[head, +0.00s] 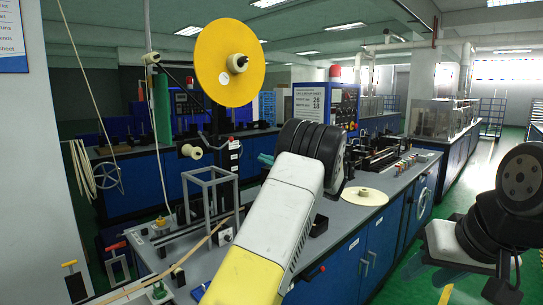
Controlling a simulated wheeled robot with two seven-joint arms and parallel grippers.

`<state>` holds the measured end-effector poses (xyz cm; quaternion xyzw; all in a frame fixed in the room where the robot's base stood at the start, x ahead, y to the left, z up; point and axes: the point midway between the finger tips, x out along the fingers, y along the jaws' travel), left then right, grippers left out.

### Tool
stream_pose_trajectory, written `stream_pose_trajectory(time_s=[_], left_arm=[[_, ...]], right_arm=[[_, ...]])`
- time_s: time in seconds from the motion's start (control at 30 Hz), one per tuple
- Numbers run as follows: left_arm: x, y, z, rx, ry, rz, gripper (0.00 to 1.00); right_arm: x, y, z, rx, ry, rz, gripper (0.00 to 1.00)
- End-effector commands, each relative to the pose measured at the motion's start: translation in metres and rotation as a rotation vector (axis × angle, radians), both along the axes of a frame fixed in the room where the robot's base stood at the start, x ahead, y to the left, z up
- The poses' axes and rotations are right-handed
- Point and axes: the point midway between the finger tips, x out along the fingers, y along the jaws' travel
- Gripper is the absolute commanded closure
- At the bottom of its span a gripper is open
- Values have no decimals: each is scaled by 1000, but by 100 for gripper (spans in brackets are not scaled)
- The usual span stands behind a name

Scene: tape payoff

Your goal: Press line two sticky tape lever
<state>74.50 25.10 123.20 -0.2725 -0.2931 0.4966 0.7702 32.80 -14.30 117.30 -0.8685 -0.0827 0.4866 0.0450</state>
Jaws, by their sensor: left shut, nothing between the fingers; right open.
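A large yellow disc (213,75) with a cream hub stands upright on a post above the workbench. At the lower left are a red-topped lever-like handle (116,246) and a yellow-topped one (69,264); no readable label shows which is the line two sticky tape lever. My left arm reaches over the bench. My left gripper (266,159) is shut and empty, mostly hidden behind its black wrist, well right of these handles. My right gripper (501,288) is open at the lower right edge, away from the bench, its fingers hard to make out.
The blue workbench (343,271) has a grey top. It carries a square metal frame (212,193), a flat cream disc (364,196) and black machinery (375,156). A wall or pillar (38,150) stands at the left.

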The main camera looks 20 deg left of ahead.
Motion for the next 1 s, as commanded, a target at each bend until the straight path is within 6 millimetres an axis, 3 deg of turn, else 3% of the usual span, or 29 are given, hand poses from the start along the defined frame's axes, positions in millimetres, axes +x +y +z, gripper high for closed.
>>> stream_pose_trajectory(time_s=[0.4,0.6,1.0], left_arm=[[28,82,16,-1,-2,5,100],[9,90,37,-2,-1,3,100],[3,93,44,0,0,1,100]], right_arm=[[0,0,0,0,0,0,60],[0,0,0,0,0,0,60],[0,0,0,0,0,0,60]])
